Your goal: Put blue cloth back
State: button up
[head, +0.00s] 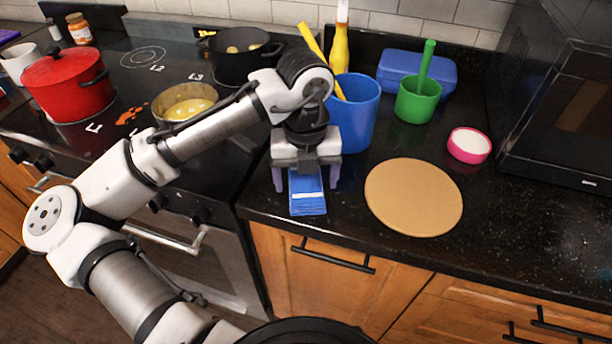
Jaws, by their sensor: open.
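The blue cloth (307,197) is a small folded rectangle with pale stripes near its front end. It lies on the black counter close to the front edge, just right of the stove. My gripper (306,182) points down over the cloth. Its two purple-grey fingers are apart, one on each side of the cloth. The far part of the cloth is hidden under the gripper. I cannot tell whether the fingers touch the cloth.
A blue container (357,112) with yellow utensils stands just behind my gripper. A round tan board (413,197) lies to the right. A green cup (417,100), blue box (400,68), pink bowl (469,146) and microwave (562,110) are farther right. Pots, including a red pot (68,88), occupy the stove.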

aim_at(306, 181)
notch_tip(306, 181, up, 12)
jog(key=shift+b, duration=0.35)
jog(key=shift+f, duration=0.1)
